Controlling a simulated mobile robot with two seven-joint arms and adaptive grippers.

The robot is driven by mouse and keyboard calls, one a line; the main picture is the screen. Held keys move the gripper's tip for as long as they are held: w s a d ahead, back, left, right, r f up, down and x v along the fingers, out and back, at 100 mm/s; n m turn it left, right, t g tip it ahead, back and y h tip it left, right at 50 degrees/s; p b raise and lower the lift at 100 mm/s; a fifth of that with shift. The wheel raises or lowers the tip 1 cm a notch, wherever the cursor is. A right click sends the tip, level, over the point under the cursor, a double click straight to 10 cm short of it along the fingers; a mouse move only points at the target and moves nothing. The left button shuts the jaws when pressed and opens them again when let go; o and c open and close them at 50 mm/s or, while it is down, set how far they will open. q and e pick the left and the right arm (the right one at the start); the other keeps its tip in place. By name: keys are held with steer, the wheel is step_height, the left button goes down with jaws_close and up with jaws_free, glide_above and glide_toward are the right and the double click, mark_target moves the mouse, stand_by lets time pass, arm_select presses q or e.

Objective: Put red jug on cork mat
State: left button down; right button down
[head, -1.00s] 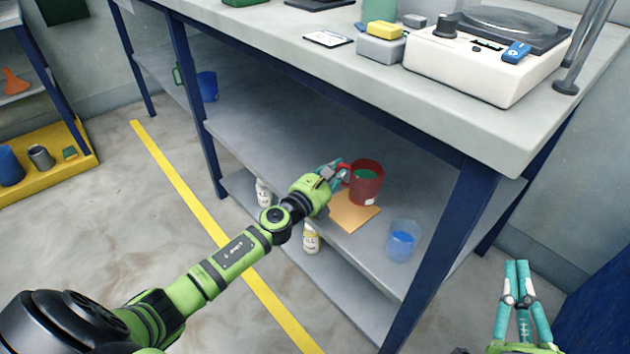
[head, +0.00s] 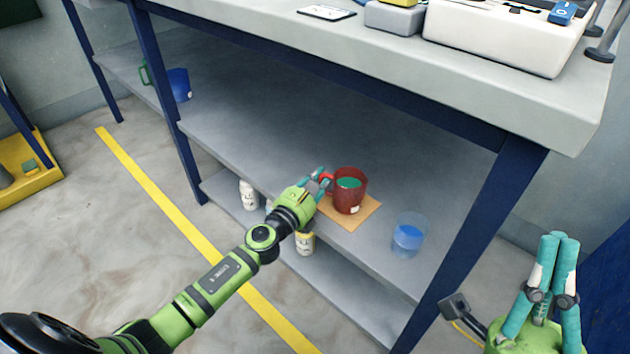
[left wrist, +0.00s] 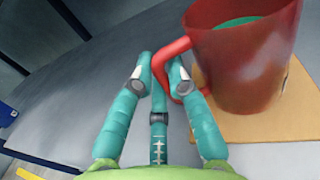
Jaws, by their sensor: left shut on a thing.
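The red jug (head: 349,196), with green inside, is upright over the cork mat (head: 367,217) on the middle shelf. Its base appears to rest on the mat, though I cannot tell for certain that it touches. My left gripper (head: 322,179) is shut on the jug's handle from the left. In the left wrist view the handle of the jug (left wrist: 245,65) passes between the fingers of my left gripper (left wrist: 161,72), and the mat (left wrist: 240,128) shows below the jug. My right gripper (head: 556,240) is shut and empty at the lower right, away from the shelf.
A clear cup with blue inside (head: 408,237) stands right of the mat near the shelf's front edge. White bottles (head: 249,194) stand on the lower shelf. A blue mug (head: 178,85) is far left. The tabletop above and a blue leg (head: 478,225) bound the shelf.

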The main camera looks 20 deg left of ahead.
arm_select(q)
steer(key=shift+d+r, duration=0.15)
steer(key=shift+r, duration=0.05)
steer(key=shift+f, duration=0.2)
steer(key=c, duration=1.2)
jaws_free()
steer(key=shift+s, duration=0.1)
